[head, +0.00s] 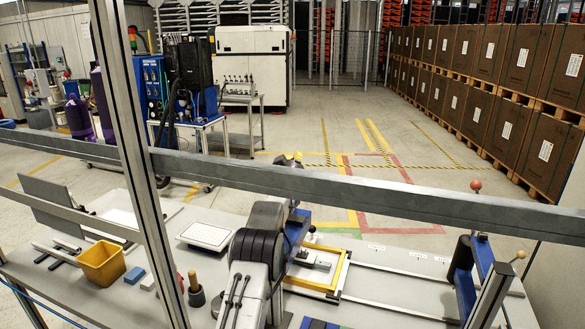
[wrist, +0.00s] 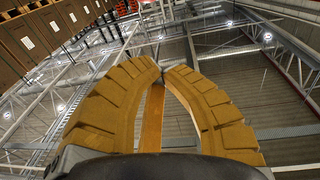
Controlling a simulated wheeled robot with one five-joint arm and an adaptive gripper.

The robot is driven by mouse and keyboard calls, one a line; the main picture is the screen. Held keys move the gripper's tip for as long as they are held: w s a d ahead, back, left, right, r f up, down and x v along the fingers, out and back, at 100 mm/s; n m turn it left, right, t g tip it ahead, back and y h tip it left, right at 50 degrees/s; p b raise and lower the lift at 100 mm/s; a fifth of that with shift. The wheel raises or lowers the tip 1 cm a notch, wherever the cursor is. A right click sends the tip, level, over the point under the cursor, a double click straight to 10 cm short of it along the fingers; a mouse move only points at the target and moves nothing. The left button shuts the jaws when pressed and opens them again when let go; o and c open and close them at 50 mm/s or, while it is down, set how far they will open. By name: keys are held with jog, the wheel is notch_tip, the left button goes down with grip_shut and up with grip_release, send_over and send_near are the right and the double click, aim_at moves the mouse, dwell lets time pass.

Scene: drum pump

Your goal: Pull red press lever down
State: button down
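The red ball knob of the press lever (head: 476,184) stands at the right of the head view, on a thin upright rod. Below it is the press (head: 463,265), with a black cylinder and blue side parts. My gripper (head: 291,158) is left of the knob, well apart from it, behind the grey rail and partly hidden. In the wrist view my gripper (wrist: 162,69) shows two curved tan fingers whose tips come together. I see nothing held at the tips. The wrist view points up at the ceiling and does not show the lever.
A grey frame rail (head: 390,198) crosses the head view, and an upright post (head: 135,150) stands at left. The bench holds a yellow bin (head: 101,264), a yellow frame (head: 338,274) and a tan-knobbed lever (head: 519,255). Stacked brown boxes (head: 545,130) line the right.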

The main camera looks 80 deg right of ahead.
jog(key=shift+w+a+f, duration=0.15)
jog(key=shift+a, duration=2.45)
